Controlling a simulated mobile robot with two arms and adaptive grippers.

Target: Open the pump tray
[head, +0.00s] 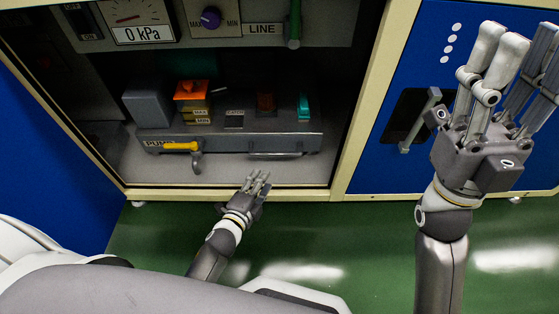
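The pump tray (225,143) is a wide grey drawer low inside the open cabinet, with a "PUMP" label at its left. A yellow lever (181,146) and a grey hook (197,163) are on its front left. A horizontal bar handle (276,155) is on its front right. My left gripper (257,178) is in front of and below the tray, apart from the handle, with its fingers extended, open and empty. My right gripper (510,58) is raised at the right, before the blue panel, open and empty.
Orange (192,91) and teal (303,106) parts stand on the tray beside a grey block (148,108). A gauge panel (230,22) hangs above. A blue panel (382,70) with a dark recessed handle is at the right. The green floor (350,240) is clear.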

